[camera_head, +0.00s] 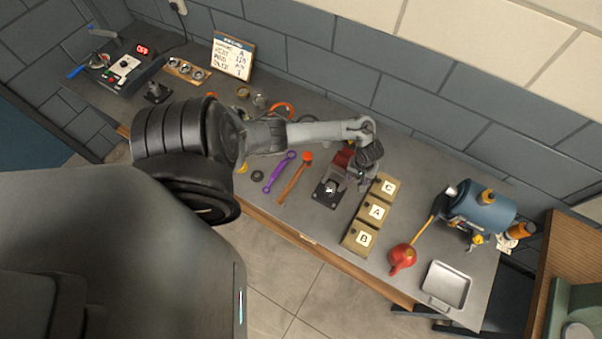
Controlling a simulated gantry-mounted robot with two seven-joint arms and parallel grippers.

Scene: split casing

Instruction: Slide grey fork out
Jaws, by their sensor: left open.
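My left gripper (366,178) reaches in over the workbench, pointing down, and its jaws are open. It is just right of a black base plate (326,194) that carries a small grey part. A dark red block (343,158) sits behind the plate, partly hidden by my left arm. I cannot make out the grey fork for sure; it is too small here or hidden by the gripper. I cannot tell whether the gripper touches anything. My right gripper is not in view.
A tan tray marked C, A and B (351,236) stands just right of the gripper. A purple wrench (279,172) and an orange-headed hammer (293,179) lie to the left. A red oil can (401,259), a metal tray (447,283) and a blue machine (482,208) are further right.

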